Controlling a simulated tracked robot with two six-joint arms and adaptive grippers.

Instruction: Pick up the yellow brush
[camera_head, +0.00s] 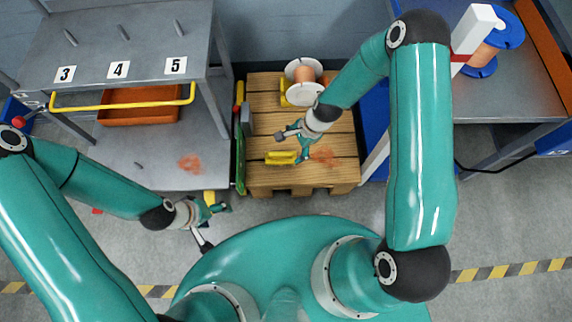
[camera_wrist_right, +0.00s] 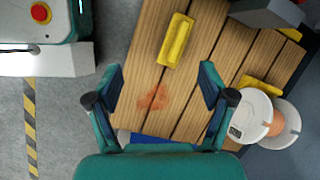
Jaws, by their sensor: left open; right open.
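The yellow brush (camera_head: 280,157) lies on the wooden pallet (camera_head: 262,176), toward its near left part. In the right wrist view the brush (camera_wrist_right: 176,41) lies ahead of my right gripper (camera_wrist_right: 162,77), slightly right of the middle between the fingers. My right gripper (camera_head: 299,145) is above the pallet just beside the brush, open and empty, with the brush outside its fingers. My left gripper (camera_head: 214,211) is open, low at the left of the pallet, near the shelf's lower deck. A second yellow piece (camera_wrist_right: 258,86) lies beside the spool in the right wrist view.
A white-flanged spool with copper-coloured winding (camera_head: 305,78) stands at the pallet's back. An orange-brown stain (camera_wrist_right: 153,98) marks the planks. A numbered grey shelf (camera_head: 95,88) with a yellow rail stands left. A grey bench (camera_head: 520,95) stands right.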

